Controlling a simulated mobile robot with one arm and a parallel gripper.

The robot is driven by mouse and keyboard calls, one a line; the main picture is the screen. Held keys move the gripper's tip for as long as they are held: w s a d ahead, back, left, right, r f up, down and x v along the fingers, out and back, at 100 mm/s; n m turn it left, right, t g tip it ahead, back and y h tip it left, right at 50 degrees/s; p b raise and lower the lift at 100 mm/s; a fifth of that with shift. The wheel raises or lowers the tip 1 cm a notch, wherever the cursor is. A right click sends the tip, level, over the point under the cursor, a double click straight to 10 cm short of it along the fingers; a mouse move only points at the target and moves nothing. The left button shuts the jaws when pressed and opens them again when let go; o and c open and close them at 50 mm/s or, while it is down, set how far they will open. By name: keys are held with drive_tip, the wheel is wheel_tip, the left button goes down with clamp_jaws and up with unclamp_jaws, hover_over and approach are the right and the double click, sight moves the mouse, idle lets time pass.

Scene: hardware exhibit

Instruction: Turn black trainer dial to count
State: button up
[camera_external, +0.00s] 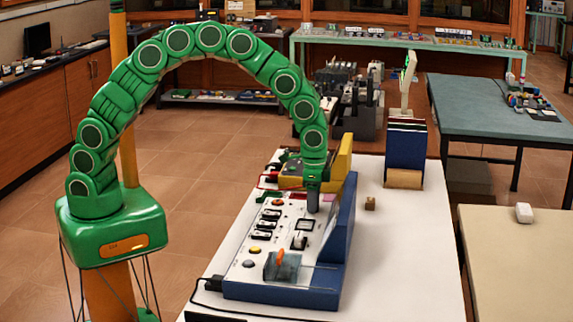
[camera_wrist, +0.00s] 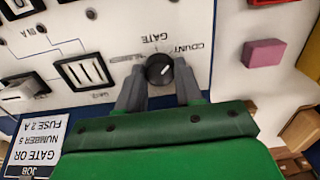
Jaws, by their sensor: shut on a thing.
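The black dial (camera_wrist: 160,69) is a small round knob on the white face of the trainer (camera_wrist: 228,45). The words COUNT and GATE stand upside down beyond it in the wrist view. A pale mark on the dial slants up and right, toward the COUNT side. My gripper (camera_wrist: 159,75) has its two grey fingers on either side of the dial, shut on it. In the external view my gripper (camera_external: 313,202) reaches down to the far right part of the trainer's sloped panel (camera_external: 262,262), and the dial is hidden there.
The white table (camera_external: 400,260) bears blue binders (camera_external: 405,150) and a small brown cube (camera_external: 370,203). Its right side is mostly clear.

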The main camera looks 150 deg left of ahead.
drive_tip(key=shift+d, duration=0.1)
idle(0.3)
drive_tip(key=o, duration=1)
drive_tip(key=shift+o, duration=0.2)
wheel_tip(320, 180, up, 8)
drive_tip(key=shift+f, duration=0.25)
drive_tip(key=shift+r, duration=0.15)
